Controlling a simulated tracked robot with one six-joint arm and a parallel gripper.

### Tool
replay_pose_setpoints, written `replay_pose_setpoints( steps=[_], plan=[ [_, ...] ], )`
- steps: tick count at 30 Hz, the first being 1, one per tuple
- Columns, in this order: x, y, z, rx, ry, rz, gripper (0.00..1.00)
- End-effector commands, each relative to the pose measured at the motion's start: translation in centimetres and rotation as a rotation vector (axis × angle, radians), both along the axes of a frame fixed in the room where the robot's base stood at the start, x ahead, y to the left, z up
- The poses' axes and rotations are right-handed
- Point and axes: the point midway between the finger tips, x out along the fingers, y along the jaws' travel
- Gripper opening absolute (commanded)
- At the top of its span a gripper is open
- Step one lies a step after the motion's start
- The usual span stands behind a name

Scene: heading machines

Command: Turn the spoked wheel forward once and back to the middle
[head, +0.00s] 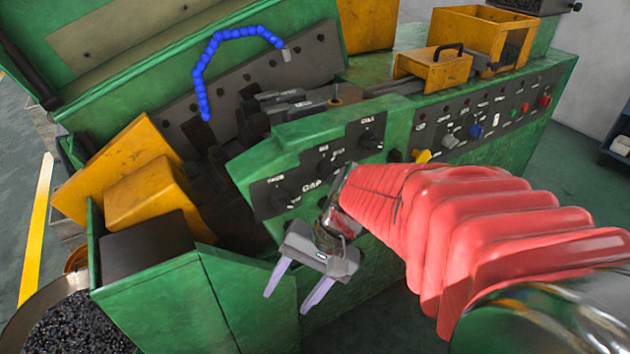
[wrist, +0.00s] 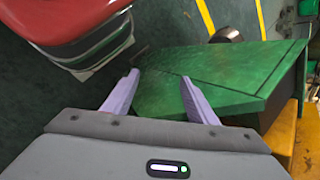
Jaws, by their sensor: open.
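I cannot make out a spoked wheel in either view. My gripper (head: 287,302) is open and empty, its two pale fingers pointing down in front of the green machine's (head: 170,300) near side. In the wrist view the open fingers (wrist: 158,77) reach over dark floor and a green machine panel (wrist: 225,80), with nothing between them. The machine's slanted control panel (head: 270,195) with black knobs lies just behind my gripper. My red-sleeved arm hides part of the machine's front on the right.
A round bin (head: 75,325) of dark chips stands at bottom left. Yellow guards (head: 150,195) rise from the machine's left part. A blue segmented hose (head: 201,75) arches behind. A row of coloured buttons (head: 475,131) runs right. Grey-green floor (head: 585,180) is open at right.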

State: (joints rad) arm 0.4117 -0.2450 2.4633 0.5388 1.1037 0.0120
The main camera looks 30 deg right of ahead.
Motion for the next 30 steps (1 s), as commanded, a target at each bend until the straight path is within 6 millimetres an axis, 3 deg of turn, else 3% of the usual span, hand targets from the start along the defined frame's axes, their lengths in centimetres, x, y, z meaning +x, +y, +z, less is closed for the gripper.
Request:
replay_pose_setpoints(
  steps=[11, 17, 23, 30],
  plan=[
    [2.5, -2.2, -2.6, 0.381, 0.148, -0.361, 0.52],
    [4.2, -4.6, -3.6, 0.586, 0.184, -0.562, 0.52],
    [5.8, -8.1, -4.7, 0.790, 0.191, -0.768, 0.52],
    [6.9, -13.7, -6.6, 1.033, 0.161, -1.022, 0.52]
  ],
)
